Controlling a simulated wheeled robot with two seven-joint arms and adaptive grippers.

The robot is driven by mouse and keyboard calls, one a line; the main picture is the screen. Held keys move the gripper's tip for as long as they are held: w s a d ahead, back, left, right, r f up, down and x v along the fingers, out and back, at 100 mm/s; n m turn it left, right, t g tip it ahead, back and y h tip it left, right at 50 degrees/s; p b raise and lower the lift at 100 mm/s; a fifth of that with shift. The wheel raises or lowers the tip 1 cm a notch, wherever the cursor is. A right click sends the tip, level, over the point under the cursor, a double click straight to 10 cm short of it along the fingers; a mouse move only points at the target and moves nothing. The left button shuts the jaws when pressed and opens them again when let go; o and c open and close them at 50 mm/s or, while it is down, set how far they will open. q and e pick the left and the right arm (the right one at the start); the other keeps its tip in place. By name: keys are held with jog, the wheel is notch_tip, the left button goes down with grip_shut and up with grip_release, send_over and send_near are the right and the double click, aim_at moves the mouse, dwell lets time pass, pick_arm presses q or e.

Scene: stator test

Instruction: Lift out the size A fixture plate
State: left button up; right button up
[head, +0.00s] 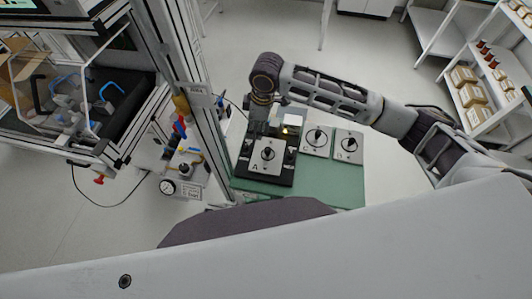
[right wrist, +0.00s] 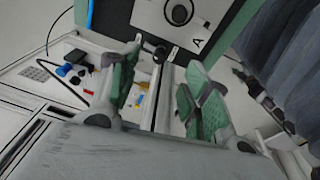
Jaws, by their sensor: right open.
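The size A fixture plate (head: 268,154) is a light grey square with a black upright knob and the letter A. It sits on a black base (head: 244,171) on the green mat (head: 325,188). The right wrist view shows the plate (right wrist: 151,14) at the top, with its letter A facing the camera. My right gripper (head: 262,128) hangs near the far side of the plate in the head view. In the right wrist view its two green-padded fingers (right wrist: 160,88) are spread apart with nothing between them. My left gripper is not visible.
Two similar plates, C (head: 316,146) and B (head: 347,154), lie right of the base. A metal post (head: 208,135) stands close on the left, beside a frame holding equipment. A small lit white box (head: 291,120) is behind the base. The mat's front right is clear.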

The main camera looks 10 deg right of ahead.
aim_at(268, 149)
jog(key=shift+n+g+h, duration=0.3)
jog(key=shift+g+h, duration=0.3)
jog(key=shift+h, duration=0.2)
jog(key=s+d, duration=0.2)
jog(key=d, duration=0.1)
jog(key=shift+s+d+f, duration=0.15)
jog(key=shift+f, duration=4.3)
jog(key=shift+f+p, duration=0.1)
jog(key=shift+p, duration=0.2)
jog(key=shift+w+d+f+p, duration=0.1)
jog(key=shift+f+p, duration=0.1)
jog(key=shift+f, duration=0.8)
jog(key=shift+w+d+f+p, duration=0.1)
jog(key=shift+f+p, duration=0.1)
jog(key=shift+f, duration=1.3)
